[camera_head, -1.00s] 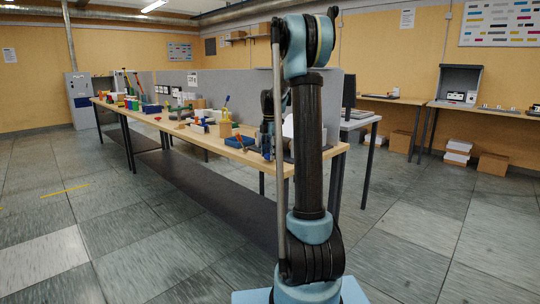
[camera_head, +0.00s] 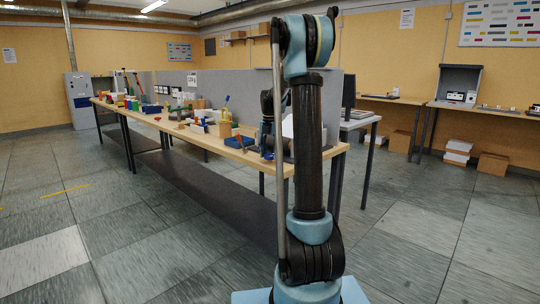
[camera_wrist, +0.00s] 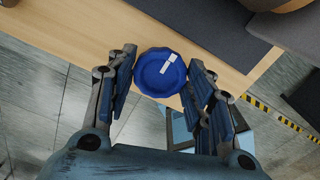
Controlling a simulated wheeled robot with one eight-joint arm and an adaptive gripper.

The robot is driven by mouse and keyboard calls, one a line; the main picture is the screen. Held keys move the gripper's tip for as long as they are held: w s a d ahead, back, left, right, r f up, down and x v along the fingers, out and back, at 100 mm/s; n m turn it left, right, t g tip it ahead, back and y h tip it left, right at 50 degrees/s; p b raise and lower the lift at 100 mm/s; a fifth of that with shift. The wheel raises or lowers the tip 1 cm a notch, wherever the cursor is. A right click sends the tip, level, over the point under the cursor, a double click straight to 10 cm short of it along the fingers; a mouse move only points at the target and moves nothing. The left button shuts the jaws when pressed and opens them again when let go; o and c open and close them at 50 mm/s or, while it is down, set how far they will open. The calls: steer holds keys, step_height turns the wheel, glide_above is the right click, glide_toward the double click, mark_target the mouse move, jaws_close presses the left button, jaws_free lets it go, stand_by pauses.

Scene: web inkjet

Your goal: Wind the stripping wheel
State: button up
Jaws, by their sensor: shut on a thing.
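The stripping wheel (camera_wrist: 152,79), a round blue dish-like wheel with a raised rim and a white mark, shows in the wrist view at the edge of the light wooden bench (camera_wrist: 100,42). My gripper (camera_wrist: 161,75) has one finger on each side of it and is shut on its rim. The white mark points up and to the right. What the wheel is mounted on is hidden beneath it.
A dark grey mat (camera_wrist: 215,30) lies on the bench beyond the wheel. A grey divider (camera_head: 232,92) stands behind. The tiled floor (camera_head: 110,215) at left is open.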

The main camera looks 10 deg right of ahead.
mark_target(270, 155)
steer(key=shift+w, duration=0.1)
steer(key=o, duration=1.1)
steer(key=shift+c, duration=0.2)
steer(key=shift+r, duration=0.1)
step_height(270, 155, up, 12)
steer(key=shift+f, duration=0.2)
